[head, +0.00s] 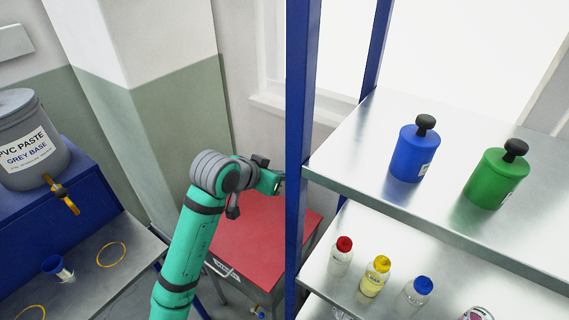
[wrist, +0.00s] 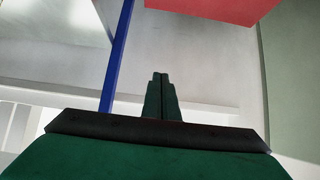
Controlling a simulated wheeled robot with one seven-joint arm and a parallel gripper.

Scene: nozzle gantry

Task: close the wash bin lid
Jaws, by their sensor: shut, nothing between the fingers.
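A red panel, which looks like the wash bin lid (head: 255,238), lies behind my arm in the head view. It appears to lie flat over a grey bin body (head: 238,287), with a pale handle or label at the front. My arm and a blue post cover parts of it, so I cannot tell how its edges sit. My gripper (head: 279,181) is above the panel's far side, beside the post. In the wrist view my gripper (wrist: 160,75) is shut and empty. A red surface (wrist: 225,6) shows at that view's top edge, apart from the fingers.
A blue post (head: 300,130) stands just right of my gripper. A metal shelf (head: 370,195) holds a blue jar (head: 414,150) and a green jar (head: 497,176); several small bottles stand below. A grey paste bucket (head: 30,140) is at the left. A wall column (head: 150,90) stands behind.

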